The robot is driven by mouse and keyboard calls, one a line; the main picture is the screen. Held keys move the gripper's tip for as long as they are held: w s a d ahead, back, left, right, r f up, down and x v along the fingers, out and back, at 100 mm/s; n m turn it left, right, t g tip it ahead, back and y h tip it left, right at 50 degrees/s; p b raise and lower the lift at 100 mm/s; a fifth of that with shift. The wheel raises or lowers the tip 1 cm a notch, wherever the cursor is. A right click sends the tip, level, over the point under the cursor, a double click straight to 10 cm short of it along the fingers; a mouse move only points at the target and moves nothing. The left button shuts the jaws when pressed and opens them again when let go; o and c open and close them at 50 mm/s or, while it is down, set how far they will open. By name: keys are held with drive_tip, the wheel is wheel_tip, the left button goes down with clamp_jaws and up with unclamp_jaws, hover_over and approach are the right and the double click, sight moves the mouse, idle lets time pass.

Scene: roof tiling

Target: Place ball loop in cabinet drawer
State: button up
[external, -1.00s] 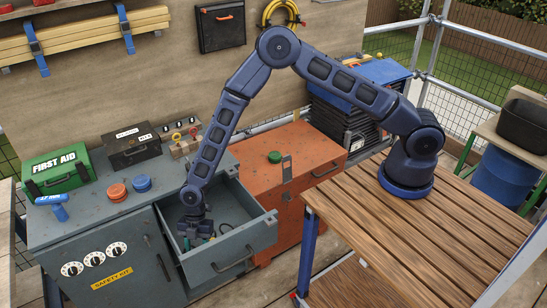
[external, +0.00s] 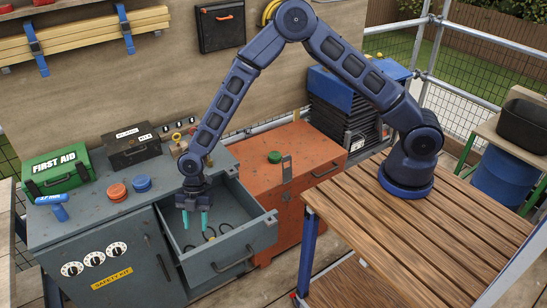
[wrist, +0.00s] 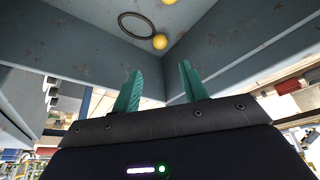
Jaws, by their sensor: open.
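The grey cabinet drawer (external: 222,262) is pulled open. Ball loops, thin dark rings with yellow balls, lie inside it. One loop's ring (external: 225,228) and a yellow ball (external: 210,237) show in the external view. In the wrist view, a dark ring (wrist: 122,22) with a yellow ball (wrist: 160,42) lies near the drawer corner, and part of another yellow ball (wrist: 170,1) shows at the top edge. My gripper (external: 195,223) is over the left part of the drawer, pointing down. Its teal fingers (wrist: 160,78) are apart with nothing between them.
The grey cabinet top holds a green first aid box (external: 55,172), a black box (external: 132,147), red discs (external: 117,191), a blue knob (external: 141,183) and a blue-handled tool (external: 54,204). An orange chest (external: 312,180) stands right of the drawer. The wooden table (external: 430,235) is clear.

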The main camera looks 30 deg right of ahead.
drive_tip(key=w+d+r+m+t, duration=0.1)
drive_tip(key=w+d+r+m, duration=0.2)
drive_tip(key=w+d+r, duration=0.45)
drive_tip(key=w+d+r+m+t, duration=0.2)
drive_tip(key=w+d+r+m, duration=0.15)
drive_tip(key=d+r, duration=0.55)
drive_tip(key=w+d+r+m+t, duration=0.1)
drive_tip(key=w+d+r+m, duration=0.1)
drive_tip(key=w+d+r, duration=0.6)
drive_tip(key=s+d+r+m+t, duration=0.1)
drive_tip(key=d+r+m, duration=0.15)
drive_tip(key=d, duration=0.45)
drive_tip(key=s+d+r+m+h, duration=0.1)
drive_tip(key=d+r+m, duration=0.1)
drive_tip(key=d+r, duration=0.35)
drive_tip(key=s+d+r+m+t, duration=0.1)
drive_tip(key=d+r+m, duration=0.1)
drive_tip(key=d, duration=0.6)
drive_tip(key=s+d+r+m+t+h, duration=0.1)
drive_tip(key=s+d+r+m, duration=0.2)
drive_tip(key=s+d+m, duration=0.3)
drive_tip(key=s+d+r+m+t, duration=0.1)
drive_tip(key=s+d+r+m, duration=0.2)
drive_tip(key=s+d+m, duration=0.4)
drive_tip(key=s+d, duration=0.6)
drive_tip(key=d, duration=0.6)
drive_tip(key=shift+s+d+h, duration=0.15)
drive_tip(key=shift+d+h, duration=0.05)
drive_tip(key=shift+h, duration=0.2)
